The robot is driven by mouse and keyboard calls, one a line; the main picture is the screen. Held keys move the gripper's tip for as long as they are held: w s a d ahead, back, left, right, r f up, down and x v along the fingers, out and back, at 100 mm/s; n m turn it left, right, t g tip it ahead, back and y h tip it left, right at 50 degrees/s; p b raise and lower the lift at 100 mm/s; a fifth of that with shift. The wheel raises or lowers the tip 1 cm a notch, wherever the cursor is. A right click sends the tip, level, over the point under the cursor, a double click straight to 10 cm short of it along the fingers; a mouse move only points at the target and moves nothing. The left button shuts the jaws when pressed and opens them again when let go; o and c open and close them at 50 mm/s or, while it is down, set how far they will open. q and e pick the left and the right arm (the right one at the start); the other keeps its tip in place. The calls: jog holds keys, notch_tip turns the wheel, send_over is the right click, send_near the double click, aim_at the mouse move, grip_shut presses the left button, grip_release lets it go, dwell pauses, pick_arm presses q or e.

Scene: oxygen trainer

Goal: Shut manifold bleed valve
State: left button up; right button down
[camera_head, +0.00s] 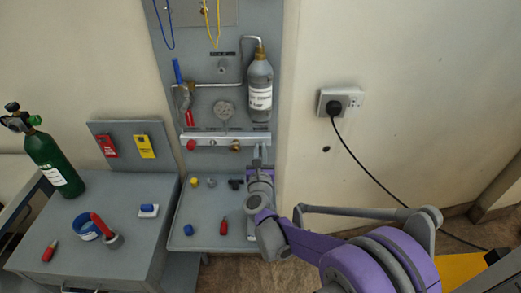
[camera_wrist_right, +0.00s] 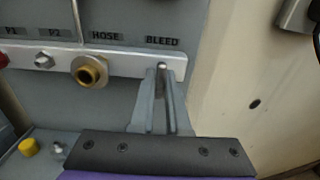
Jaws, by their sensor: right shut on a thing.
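The bleed valve (camera_wrist_right: 162,70) is a small metal stem at the right end of the pale manifold bar (camera_wrist_right: 125,62), under the label BLEED. My right gripper (camera_wrist_right: 163,85) is shut on it, with the fingers pointing up at the bar and one on each side of the stem. Most of the stem is hidden between the fingers. In the head view my right gripper (camera_head: 260,152) reaches the right end of the manifold bar (camera_head: 210,140) from below. The valve itself is too small to make out there. My left gripper is not in view.
The brass hose port (camera_wrist_right: 89,70) sits left of the fingers. A grey bottle (camera_head: 260,88) hangs above the bar. A shelf (camera_head: 202,236) below holds several small fittings and a red item (camera_head: 223,226). A green cylinder (camera_head: 52,160) stands at left.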

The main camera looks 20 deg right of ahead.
dwell(0.5)
jog(key=c, duration=0.9)
grip_release()
jog(key=shift+s, duration=0.1)
jog(key=v, duration=1)
jog(key=shift+s, duration=0.35)
jog(key=shift+a, duration=0.1)
